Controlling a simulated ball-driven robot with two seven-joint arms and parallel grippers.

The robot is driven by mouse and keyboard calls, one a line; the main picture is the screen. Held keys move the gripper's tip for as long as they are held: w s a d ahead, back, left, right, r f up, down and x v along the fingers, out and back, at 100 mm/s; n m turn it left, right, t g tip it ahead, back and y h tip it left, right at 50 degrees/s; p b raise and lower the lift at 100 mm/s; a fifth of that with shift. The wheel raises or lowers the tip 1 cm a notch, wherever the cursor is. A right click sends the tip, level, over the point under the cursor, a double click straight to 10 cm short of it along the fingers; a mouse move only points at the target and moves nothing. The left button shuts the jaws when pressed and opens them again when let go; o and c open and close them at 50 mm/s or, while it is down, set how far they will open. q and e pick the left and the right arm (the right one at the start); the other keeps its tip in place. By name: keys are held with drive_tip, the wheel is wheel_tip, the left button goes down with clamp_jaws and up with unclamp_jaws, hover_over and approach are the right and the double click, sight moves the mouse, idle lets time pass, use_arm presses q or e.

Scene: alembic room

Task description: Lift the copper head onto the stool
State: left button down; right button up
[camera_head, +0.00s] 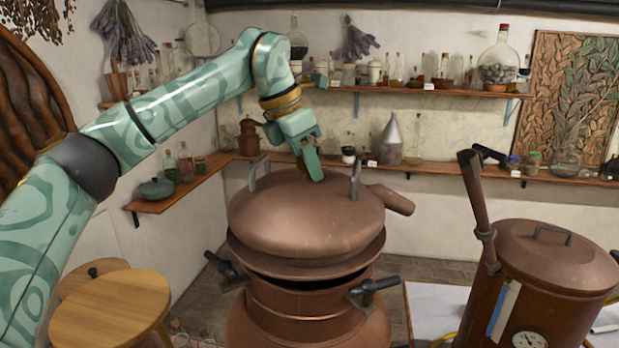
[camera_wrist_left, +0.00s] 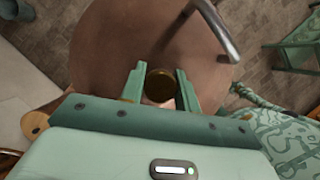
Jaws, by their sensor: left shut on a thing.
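The copper head (camera_head: 290,225) is a wide reddish dome with two grey loop handles and a short spout at its right. It sits over the copper pot (camera_head: 305,325), and a dark gap shows between its lower rim and the pot. My left gripper (camera_head: 310,168) reaches down onto the top of the dome. In the left wrist view its fingers (camera_wrist_left: 160,92) are shut around a round brass knob (camera_wrist_left: 159,82) on the copper head (camera_wrist_left: 110,45). The round wooden stool (camera_head: 112,310) stands at the lower left. My right gripper is out of view.
A second copper vessel (camera_head: 550,265) with an upright pipe and a gauge stands at the right. The pot has black clamps (camera_head: 372,287) at its sides. Shelves (camera_head: 420,90) with bottles line the walls.

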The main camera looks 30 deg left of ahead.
use_arm(q)
drive_tip(key=s+r, duration=0.1)
drive_tip(key=s+r+b, duration=0.1)
drive_tip(key=r, duration=0.1)
drive_tip(key=s+r, duration=0.1)
drive_tip(key=shift+s+d+r, duration=0.15)
drive_tip(key=shift+s+d, duration=0.1)
drive_tip(key=shift+d, duration=0.1)
drive_tip(key=s+d+r+b, duration=0.2)
drive_tip(key=s+r+b, duration=0.1)
drive_tip(key=s, duration=0.6)
drive_tip(key=shift+r, duration=0.6)
drive_tip(key=c, duration=1.8)
unclamp_jaws()
clamp_jaws()
